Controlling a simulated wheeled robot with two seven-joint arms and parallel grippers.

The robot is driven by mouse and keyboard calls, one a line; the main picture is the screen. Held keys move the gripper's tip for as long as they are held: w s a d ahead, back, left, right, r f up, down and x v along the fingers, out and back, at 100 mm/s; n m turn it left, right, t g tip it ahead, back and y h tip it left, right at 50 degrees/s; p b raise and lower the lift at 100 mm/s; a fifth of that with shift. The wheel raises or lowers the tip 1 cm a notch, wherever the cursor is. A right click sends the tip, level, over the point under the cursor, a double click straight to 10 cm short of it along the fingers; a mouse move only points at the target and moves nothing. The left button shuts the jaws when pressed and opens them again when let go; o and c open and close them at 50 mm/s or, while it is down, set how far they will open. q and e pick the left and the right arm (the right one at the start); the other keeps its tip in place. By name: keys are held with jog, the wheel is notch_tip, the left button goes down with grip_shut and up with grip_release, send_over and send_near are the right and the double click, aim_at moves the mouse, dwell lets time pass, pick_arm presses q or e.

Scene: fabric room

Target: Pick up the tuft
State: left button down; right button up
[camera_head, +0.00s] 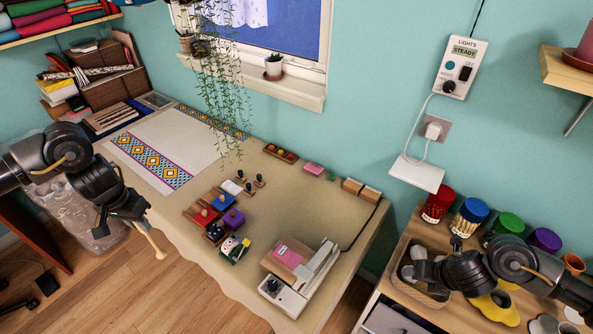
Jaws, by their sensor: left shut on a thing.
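My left gripper (128,212) is in front of the table's left front edge, over the floor side. It is shut on a slim pale beige piece (150,240) that hangs down at a slant and widens at its lower end. This may be the tuft, but its small size and the gripper hide its details. My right gripper (428,270) is at the lower right, over a basket-like tray (405,287) on the wooden side unit. Its fingers are too dark and small to tell open from shut.
The beige table (190,240) holds wooden blocks with knobs, a purple block (234,219), a small doll-like figure (234,249) and a white device (300,290). Several lidded jars (437,206) stand at the back right. A plant (220,100) hangs over the table.

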jog(key=x, duration=0.5)
jog(key=shift+w+d, duration=0.15)
jog(key=shift+w, duration=0.05)
jog(key=c, duration=0.4)
